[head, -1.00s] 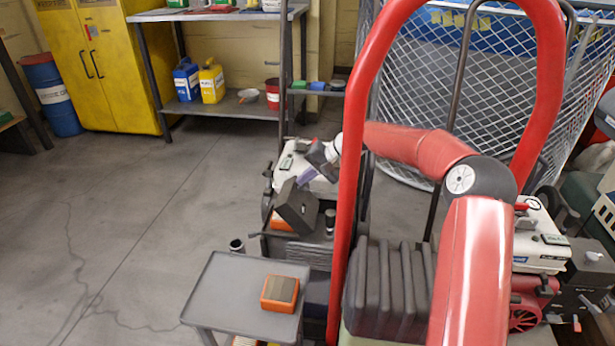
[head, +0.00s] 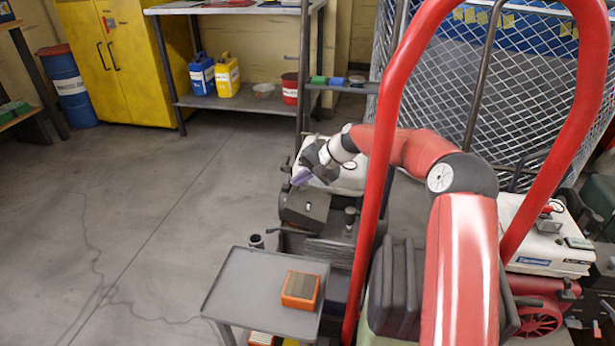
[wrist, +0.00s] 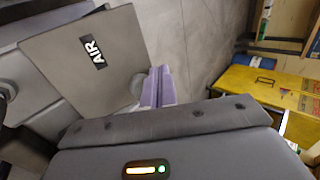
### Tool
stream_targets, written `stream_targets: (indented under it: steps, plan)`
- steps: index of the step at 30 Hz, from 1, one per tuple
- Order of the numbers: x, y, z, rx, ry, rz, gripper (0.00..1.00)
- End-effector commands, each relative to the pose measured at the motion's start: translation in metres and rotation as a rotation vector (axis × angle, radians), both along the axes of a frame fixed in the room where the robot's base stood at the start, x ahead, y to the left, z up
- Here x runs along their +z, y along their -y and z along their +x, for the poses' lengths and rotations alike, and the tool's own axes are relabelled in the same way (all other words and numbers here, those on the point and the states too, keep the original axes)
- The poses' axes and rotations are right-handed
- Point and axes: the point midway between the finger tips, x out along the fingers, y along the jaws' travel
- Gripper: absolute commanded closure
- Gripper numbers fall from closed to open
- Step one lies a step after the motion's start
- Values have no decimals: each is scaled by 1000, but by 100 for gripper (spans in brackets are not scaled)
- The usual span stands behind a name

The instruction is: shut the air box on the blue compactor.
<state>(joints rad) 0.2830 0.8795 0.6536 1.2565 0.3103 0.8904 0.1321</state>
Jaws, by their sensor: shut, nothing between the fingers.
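The air box (head: 306,206) is a dark grey box on the near side of a white-topped machine (head: 343,178) in the head view. Its flat lid, marked AIR (wrist: 85,50), fills the upper left of the wrist view. It looks low in the head view, but I cannot tell whether it is fully down. My gripper (head: 301,177) is shut and empty, just above the far left side of the box. In the wrist view its purple fingertips (wrist: 157,88) are beside the lid's right edge; contact is unclear. The machine's blue body colour is not clearly visible.
A grey cart (head: 262,290) with an orange-and-brown block (head: 300,290) stands in front. A red tubular frame (head: 376,200) rises close by my arm. Another white-topped machine (head: 545,240) is at right. The floor at left is clear.

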Motion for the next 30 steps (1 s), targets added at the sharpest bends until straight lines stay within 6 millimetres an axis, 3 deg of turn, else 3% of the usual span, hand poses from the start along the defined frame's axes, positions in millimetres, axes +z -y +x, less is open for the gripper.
stream_targets:
  steps: [9, 26, 30]
  plan:
    - [-7, -16, 3, -1, 4, 2, 100]
    - [-7, -18, 4, -1, 5, 3, 100]
    - [3, -18, 3, -1, 6, 3, 100]
